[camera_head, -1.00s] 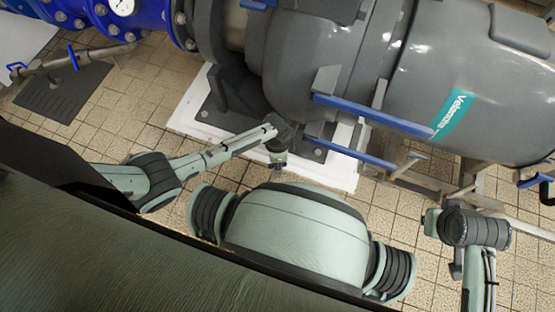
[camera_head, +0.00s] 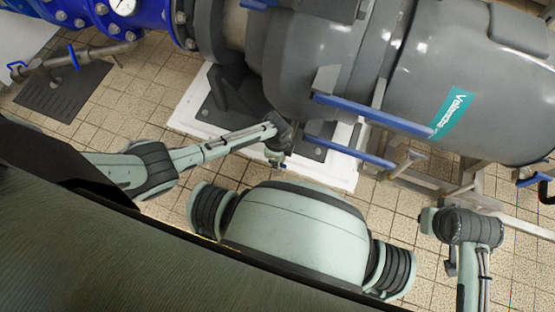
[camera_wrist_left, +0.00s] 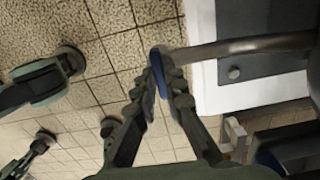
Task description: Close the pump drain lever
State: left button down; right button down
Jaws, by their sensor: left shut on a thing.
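The pump drain lever (camera_wrist_left: 159,73) is a small blue handle at the end of a grey drain pipe (camera_wrist_left: 240,46), seen in the left wrist view. My left gripper (camera_wrist_left: 170,76) is shut on the lever, with a dark finger on each side of it. In the head view my left gripper (camera_head: 277,163) is low beside the pump's white plinth, and a small bit of blue shows at its tip. The lever's pivot is mostly hidden by the fingers.
The large grey pump (camera_head: 420,75) stands over the white plinth (camera_head: 190,112). Blue bars (camera_head: 350,152) stick out from it to the right of my left gripper. A blue flanged pipe (camera_head: 90,18) runs at the top left.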

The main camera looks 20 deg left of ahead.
pick_arm(q)
jog(key=c, duration=1.6)
grip_release()
notch_tip(320, 180, up, 12)
